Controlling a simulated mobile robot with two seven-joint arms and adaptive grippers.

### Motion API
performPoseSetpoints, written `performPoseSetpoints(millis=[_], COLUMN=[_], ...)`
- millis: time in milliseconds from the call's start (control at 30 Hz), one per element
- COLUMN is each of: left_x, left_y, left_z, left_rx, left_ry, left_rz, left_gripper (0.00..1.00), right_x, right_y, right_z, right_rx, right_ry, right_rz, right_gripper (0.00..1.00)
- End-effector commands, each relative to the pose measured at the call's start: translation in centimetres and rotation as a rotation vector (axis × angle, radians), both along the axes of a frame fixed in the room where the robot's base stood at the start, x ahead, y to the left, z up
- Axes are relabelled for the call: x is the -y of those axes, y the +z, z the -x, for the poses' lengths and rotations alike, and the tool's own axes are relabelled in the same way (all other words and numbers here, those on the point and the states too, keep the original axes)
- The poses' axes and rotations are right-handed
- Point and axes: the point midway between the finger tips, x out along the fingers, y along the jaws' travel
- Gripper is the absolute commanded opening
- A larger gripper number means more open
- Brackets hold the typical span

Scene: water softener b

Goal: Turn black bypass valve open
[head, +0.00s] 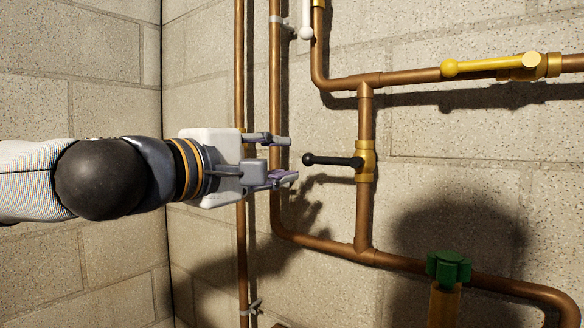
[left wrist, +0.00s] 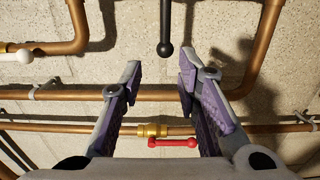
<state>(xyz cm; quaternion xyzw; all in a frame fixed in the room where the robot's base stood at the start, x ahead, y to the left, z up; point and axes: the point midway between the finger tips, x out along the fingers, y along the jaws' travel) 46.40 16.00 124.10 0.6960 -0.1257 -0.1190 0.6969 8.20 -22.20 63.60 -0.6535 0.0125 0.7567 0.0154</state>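The black bypass valve handle (head: 333,160) sticks out level to the left from a brass valve body (head: 366,161) on a short vertical copper pipe. Its round black knob is at the left end. My left gripper (head: 290,159) is open and empty, just left of the knob and apart from it. In the left wrist view the black handle (left wrist: 165,30) hangs at the top middle, beyond the spread fingertips of the left gripper (left wrist: 187,80), and nothing lies between the purple finger pads. My right gripper is not in view.
A yellow lever (head: 490,65) sits on the upper right pipe, and a white lever (head: 306,20) hangs at the top. A green knob (head: 449,267) stands at lower right. A red lever (left wrist: 173,143) shows in the left wrist view. Copper pipes run close to the block wall.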

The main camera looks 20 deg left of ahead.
Motion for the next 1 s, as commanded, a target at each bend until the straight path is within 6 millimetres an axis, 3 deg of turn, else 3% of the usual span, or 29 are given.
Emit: performPoseSetpoints(millis=[33, 233, 600, 733, 867, 1000], left_x=[0.3, 1.3, 2.4, 2.3, 2.3, 2.4], left_y=[-1.4, -1.7, -0.5, -0.5, -0.6, -2.0], left_z=[-1.3, -4.2, -6.6, -6.5, -6.5, -6.5], left_rx=[-0.021, -0.024, -0.008, -0.008, -0.009, -0.063], left_ry=[0.0, 0.0, -0.001, -0.001, -0.001, -0.002], left_rz=[0.0, -0.002, -0.003, -0.003, 0.0, 0.138], left_gripper=[0.3, 0.3, 0.3, 0.02, 0.02, 0.02], right_x=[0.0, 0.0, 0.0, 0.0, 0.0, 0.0], right_y=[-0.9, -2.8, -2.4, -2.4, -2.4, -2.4], right_z=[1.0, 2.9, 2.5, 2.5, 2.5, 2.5], right_rx=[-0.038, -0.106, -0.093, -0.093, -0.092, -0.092], right_ry=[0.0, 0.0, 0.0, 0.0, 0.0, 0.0], right_rz=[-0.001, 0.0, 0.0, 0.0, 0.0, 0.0], right_gripper=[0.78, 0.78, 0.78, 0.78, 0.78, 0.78])
